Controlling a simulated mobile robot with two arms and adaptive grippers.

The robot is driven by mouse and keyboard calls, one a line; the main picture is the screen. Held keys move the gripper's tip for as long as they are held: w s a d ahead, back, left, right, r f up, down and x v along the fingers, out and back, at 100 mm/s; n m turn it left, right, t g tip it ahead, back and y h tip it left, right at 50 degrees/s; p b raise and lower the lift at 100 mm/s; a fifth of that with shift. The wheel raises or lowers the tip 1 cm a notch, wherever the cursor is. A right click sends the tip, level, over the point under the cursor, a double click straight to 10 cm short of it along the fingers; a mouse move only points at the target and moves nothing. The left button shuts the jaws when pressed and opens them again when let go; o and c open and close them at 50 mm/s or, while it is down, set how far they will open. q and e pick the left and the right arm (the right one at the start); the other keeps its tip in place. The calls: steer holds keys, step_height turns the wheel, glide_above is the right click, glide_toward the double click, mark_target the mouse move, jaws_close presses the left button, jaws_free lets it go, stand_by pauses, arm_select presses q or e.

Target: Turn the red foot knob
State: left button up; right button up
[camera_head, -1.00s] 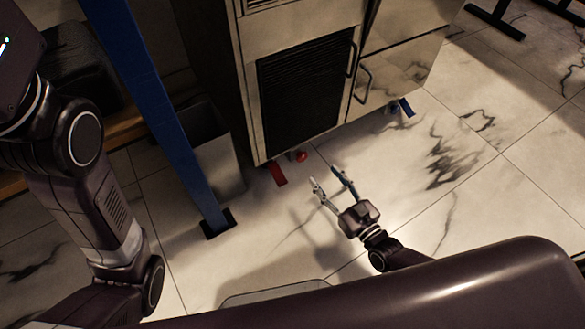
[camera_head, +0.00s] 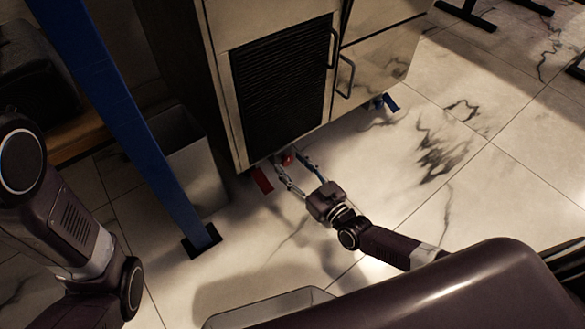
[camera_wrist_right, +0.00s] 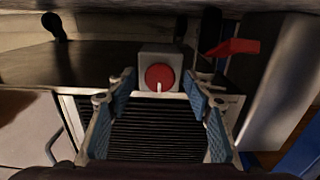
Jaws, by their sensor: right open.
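The red foot knob (camera_head: 287,159) sits low at the bottom edge of the cabinet. In the right wrist view it is a round red disc (camera_wrist_right: 159,76) on a grey block, with a white mark at its lower edge. My right gripper (camera_head: 289,166) is open at the cabinet's foot, its fingertips on either side of the knob. In the right wrist view the open fingers (camera_wrist_right: 160,92) flank the knob with gaps on both sides; contact does not show. My left arm shows at the left, but its gripper is out of view.
A blue tag (camera_head: 391,102) marks another foot. The cabinet (camera_head: 222,90) overhangs the knob. A grey bin (camera_head: 197,170) and blue post (camera_head: 125,110) stand left.

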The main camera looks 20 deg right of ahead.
steer(key=c, duration=1.1)
steer(key=shift+c, duration=0.2)
steer(key=shift+m, duration=0.3)
steer(key=m, duration=0.3)
steer(key=shift+m, duration=0.3)
steer(key=m, duration=0.3)
steer(key=shift+m, duration=0.3)
steer(key=m, duration=0.6)
steer(key=shift+m, duration=0.3)
